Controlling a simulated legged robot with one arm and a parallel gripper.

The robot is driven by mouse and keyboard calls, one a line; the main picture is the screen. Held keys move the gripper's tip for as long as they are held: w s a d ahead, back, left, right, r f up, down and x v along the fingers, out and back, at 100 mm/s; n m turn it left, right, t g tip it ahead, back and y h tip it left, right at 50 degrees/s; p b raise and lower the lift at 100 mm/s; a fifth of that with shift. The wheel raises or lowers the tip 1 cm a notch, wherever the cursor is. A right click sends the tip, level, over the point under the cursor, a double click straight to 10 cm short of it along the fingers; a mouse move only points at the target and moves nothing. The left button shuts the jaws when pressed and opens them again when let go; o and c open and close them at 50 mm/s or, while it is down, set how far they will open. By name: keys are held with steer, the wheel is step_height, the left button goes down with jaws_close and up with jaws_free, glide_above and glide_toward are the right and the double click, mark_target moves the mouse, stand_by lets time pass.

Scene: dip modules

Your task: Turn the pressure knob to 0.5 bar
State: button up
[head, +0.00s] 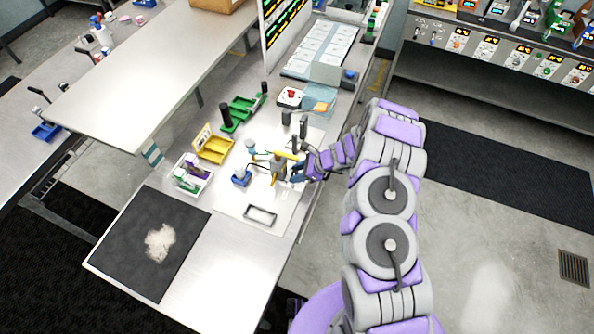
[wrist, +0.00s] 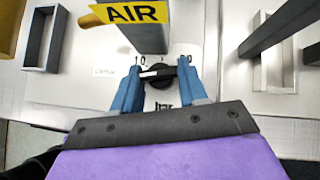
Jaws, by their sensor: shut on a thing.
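The black pressure knob (wrist: 158,76) shows in the wrist view on a pale panel, with a light pointer mark on it that points left. Printed marks around it read about 10 at upper left and 0 at upper right; finer marks are too small to read. My gripper (wrist: 158,80) has its blue fingers on both sides of the knob, shut on it. In the head view my gripper (head: 297,170) reaches to the workbench beside a post with a yellow AIR label, which also shows in the wrist view (wrist: 133,12). The knob is hidden in the head view.
A yellow bin (head: 214,150), a green bin (head: 243,110) and a white tray (head: 192,180) stand left of my gripper. A red button box (head: 290,97) is behind it. A dark mat (head: 140,250) lies at the bench's front left. Dark posts (wrist: 285,28) rise at right in the wrist view.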

steer(key=shift+w+r+n, duration=0.1)
steer(key=shift+w+n, duration=0.1)
steer(key=shift+n, duration=0.1)
steer(key=o, duration=0.9)
steer(key=shift+c, duration=0.2)
steer(key=shift+s+d, duration=0.1)
steer(key=w+v, duration=0.1)
steer(key=v, duration=1.6)
steer(key=shift+s, duration=0.2)
